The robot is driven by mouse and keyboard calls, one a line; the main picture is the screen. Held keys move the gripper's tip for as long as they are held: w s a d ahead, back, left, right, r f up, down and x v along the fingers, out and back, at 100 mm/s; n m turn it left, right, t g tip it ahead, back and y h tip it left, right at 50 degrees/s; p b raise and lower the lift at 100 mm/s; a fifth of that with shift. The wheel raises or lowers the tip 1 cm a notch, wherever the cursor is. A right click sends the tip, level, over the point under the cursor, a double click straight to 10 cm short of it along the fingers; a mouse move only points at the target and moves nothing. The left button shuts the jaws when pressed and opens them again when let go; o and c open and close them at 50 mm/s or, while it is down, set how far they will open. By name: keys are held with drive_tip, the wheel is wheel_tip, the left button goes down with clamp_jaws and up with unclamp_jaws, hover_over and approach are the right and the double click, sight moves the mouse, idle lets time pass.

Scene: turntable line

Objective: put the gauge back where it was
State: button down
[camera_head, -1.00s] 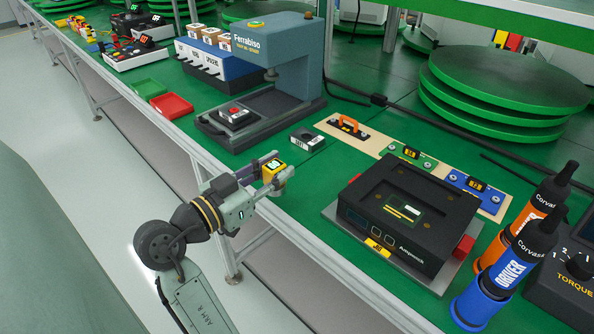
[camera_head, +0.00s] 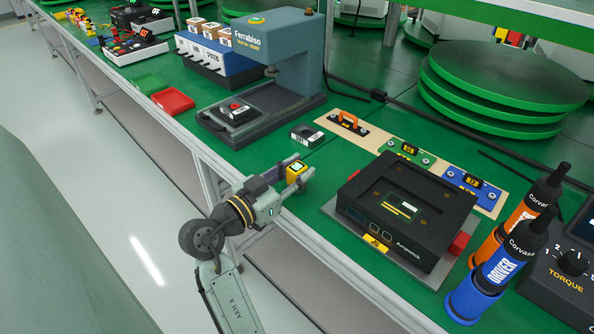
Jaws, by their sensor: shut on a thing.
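The gauge appears to be the small yellow block with a pale display face (camera_head: 296,173). My gripper (camera_head: 291,171) is shut on it, with one finger on either side. It holds the block above the front edge of the green bench, left of the black Ampwick device (camera_head: 408,213). The block's underside and its contact with the fingers are too small to make out. A tan strip (camera_head: 375,142) behind the device carries a plate with an orange handle (camera_head: 347,121), a green plate (camera_head: 407,149) and a blue plate (camera_head: 471,188).
Orange and blue driver holders (camera_head: 475,300) stand at right. Green bench is bare around the grey box.

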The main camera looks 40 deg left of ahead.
drive_tip(key=c, duration=1.3)
unclamp_jaws()
drive_tip(key=shift+f, duration=0.1)
